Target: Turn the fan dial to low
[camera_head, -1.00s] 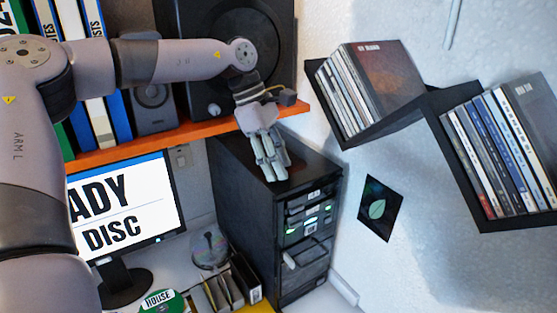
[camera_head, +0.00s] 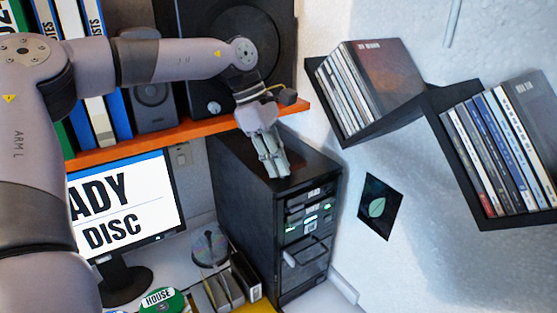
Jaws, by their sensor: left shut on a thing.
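My left gripper (camera_head: 276,172) points down at the top front edge of the black tower (camera_head: 240,190). Its fingers are close together. The fan dial does not show clearly; the fingers cover the spot where they are closed on it. Its setting cannot be read. The tower's front has several dark drive slots and small green lights. My right gripper is not in view.
An orange shelf (camera_head: 150,138) with binders and speakers runs behind my left arm. A monitor (camera_head: 125,205) stands left of the tower. Black wall shelves (camera_head: 380,128) with disc cases hang at the right. A disc spindle (camera_head: 210,250) and a small file holder stand by the tower.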

